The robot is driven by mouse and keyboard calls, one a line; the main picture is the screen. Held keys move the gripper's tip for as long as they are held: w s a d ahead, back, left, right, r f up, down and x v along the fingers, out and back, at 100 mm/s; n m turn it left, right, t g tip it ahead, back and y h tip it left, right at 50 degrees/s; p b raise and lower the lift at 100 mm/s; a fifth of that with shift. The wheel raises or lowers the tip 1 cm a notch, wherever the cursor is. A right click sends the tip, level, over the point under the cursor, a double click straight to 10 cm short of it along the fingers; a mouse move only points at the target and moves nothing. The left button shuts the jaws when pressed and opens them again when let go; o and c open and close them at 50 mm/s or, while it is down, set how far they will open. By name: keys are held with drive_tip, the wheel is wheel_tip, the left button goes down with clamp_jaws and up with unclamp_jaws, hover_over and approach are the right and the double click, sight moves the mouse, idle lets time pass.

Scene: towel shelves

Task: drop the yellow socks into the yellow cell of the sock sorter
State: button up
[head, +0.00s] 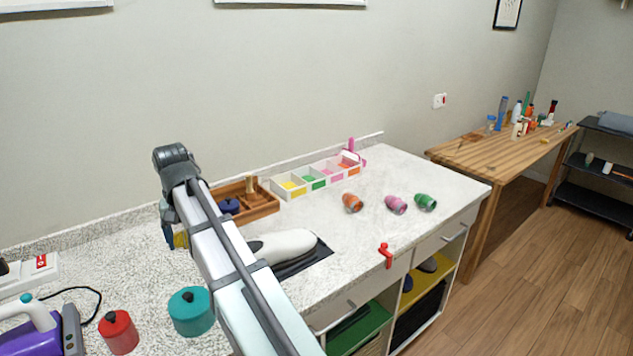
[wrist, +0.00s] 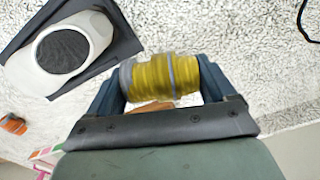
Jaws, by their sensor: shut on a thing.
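The rolled yellow socks (wrist: 160,76) with a grey band are held between the two fingers of my gripper (wrist: 163,80) in the wrist view. In the head view the yellow socks (head: 181,240) show only partly beside my arm, above the left part of the counter. My gripper (head: 172,232) is shut on them, left of the sock sorter. The white sock sorter (head: 283,193) stands near the back wall with a row of coloured cells. The sorter's edge shows at the lower left of the wrist view.
A wooden tray (head: 262,208) with a dark blue item lies left of the sorter. Orange (head: 353,202), pink (head: 396,204) and green (head: 425,202) sock rolls lie to the right. A white iron-like object (head: 285,246) rests on a dark mat. Teal (head: 190,312) and red (head: 118,332) pots stand in front.

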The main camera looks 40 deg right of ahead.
idle(0.3)
drive_tip(key=w+d+r+m, duration=0.15)
drive_tip(key=w+d, duration=0.25)
drive_tip(key=d, duration=0.9)
drive_tip(key=w+d+m, duration=0.2)
drive_tip(key=w+d, duration=0.3)
drive_tip(key=d, duration=0.8)
drive_tip(key=w+d+r+m, duration=0.1)
drive_tip(key=w+d, duration=0.3)
drive_tip(key=d, duration=1)
drive_tip(key=w+d+r+n, duration=0.1)
drive_tip(key=w+d+n, duration=0.3)
drive_tip(key=w, duration=0.5)
drive_tip(key=shift+w+d+r, duration=0.3)
drive_tip(key=shift+d+r, duration=0.05)
drive_tip(key=shift+d, duration=0.1)
drive_tip(key=shift+f+n, duration=0.1)
drive_tip(key=shift+n, duration=0.15)
drive_tip(key=shift+f, duration=2.85)
